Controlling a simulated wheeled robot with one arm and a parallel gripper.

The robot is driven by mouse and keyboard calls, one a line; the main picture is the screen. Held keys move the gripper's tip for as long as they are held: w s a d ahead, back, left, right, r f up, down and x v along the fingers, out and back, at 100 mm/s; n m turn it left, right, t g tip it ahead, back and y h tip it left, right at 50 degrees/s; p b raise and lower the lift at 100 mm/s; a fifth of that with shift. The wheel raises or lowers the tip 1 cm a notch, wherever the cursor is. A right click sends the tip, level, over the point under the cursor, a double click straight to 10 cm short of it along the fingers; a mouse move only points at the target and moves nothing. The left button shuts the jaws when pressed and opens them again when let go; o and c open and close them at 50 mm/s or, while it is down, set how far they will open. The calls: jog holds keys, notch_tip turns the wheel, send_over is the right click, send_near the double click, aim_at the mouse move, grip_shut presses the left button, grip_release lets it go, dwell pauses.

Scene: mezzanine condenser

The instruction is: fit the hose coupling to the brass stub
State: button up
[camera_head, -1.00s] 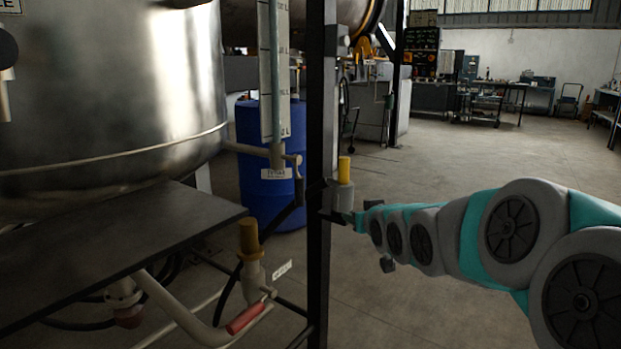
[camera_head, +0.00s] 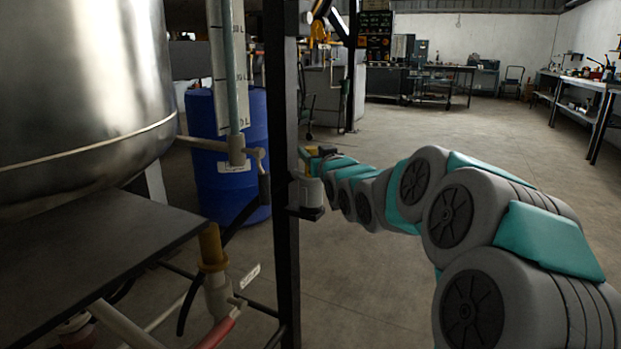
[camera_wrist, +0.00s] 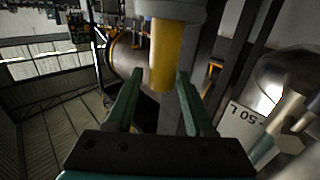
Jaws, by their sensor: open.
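A yellow cylinder (camera_wrist: 163,55), which looks like the coupling, sits in a pale grey cup (camera_head: 309,190) on the black post. My gripper (camera_head: 322,152) is at the cylinder, above the cup. In the wrist view my gripper (camera_wrist: 161,76) is open, with one green finger on each side of the cylinder; I cannot tell whether either touches it. The wrist view is turned over, so the cup appears at the top. A brass stub (camera_head: 211,246) with a wider collar stands upright on a pale valve at lower left, apart from my gripper. I cannot make out a hose on the cylinder.
The black post (camera_head: 283,200) stands between the stub and my arm. A steel tank (camera_head: 80,90) and dark shelf (camera_head: 85,245) fill the left. A sight gauge (camera_head: 234,90) and blue drum (camera_head: 222,185) stand behind. Open floor (camera_head: 430,150) lies to the right.

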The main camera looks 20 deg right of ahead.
jog(key=shift+w+d+f, duration=0.1)
jog(key=shift+w+d, duration=0.05)
jog(key=shift+w, duration=2)
grip_shut()
